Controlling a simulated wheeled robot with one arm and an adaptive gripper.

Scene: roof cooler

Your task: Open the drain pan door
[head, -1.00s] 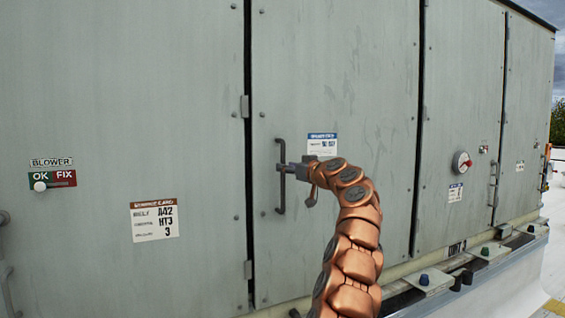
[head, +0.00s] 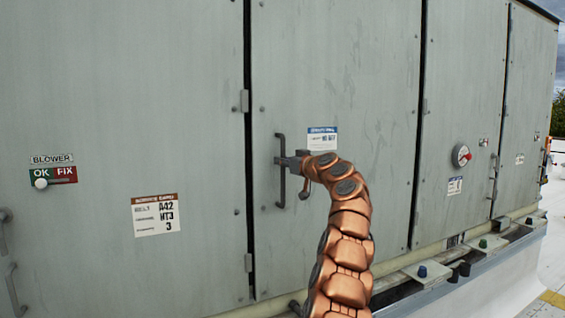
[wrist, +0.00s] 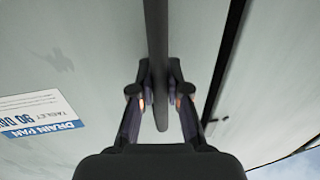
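The drain pan door (head: 345,70) is the grey panel in the middle of the head view, and it looks shut, flush with its neighbours. It carries a blue-headed label (head: 322,141), which reads "DRAIN PAN" in the wrist view (wrist: 38,115). A dark vertical bar handle (head: 281,190) is near the door's left edge. My gripper (head: 284,161) is at the handle's upper half. In the wrist view the handle (wrist: 158,60) passes between the two fingers of my gripper (wrist: 160,97). The fingers look apart, with narrow gaps beside the bar. Contact is not clear.
More panels (head: 465,90) stand on the right, one with a round gauge (head: 461,155). A ledge with several knobs (head: 440,270) runs along the base at the right.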

